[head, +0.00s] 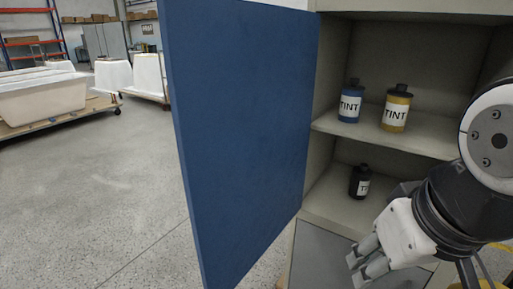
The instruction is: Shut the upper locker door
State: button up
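The upper locker door (245,130) is a large flat blue panel. It stands wide open, joined to the left side of the grey-beige locker (318,165) and swung out toward me. The locker's shelves are exposed. My gripper (361,268) is at the lower right, in front of the lower part of the locker. It points down and to the left, to the right of the door and apart from it. Its fingers look close together, but their gap is unclear. It holds nothing that I can see.
A blue tint bottle (350,103) and a yellow one (396,108) stand on the middle shelf (419,135). A black bottle (360,181) stands below. A grey lower panel (325,255) is under the opening. Floor (90,200) left of the door is clear; white tubs (40,97) sit farther back.

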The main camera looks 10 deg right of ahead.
aim_at(240, 75)
jog(key=j+z, duration=1)
jog(key=j, duration=0.45)
jog(key=k+j+z, duration=0.15)
jog(key=j, duration=0.8)
jog(key=k+j+z, duration=0.1)
jog(key=j, duration=0.35)
jog(key=k+j+z, duration=0.1)
jog(key=j, duration=0.35)
jog(key=k+l, duration=0.1)
jog(key=l, duration=0.1)
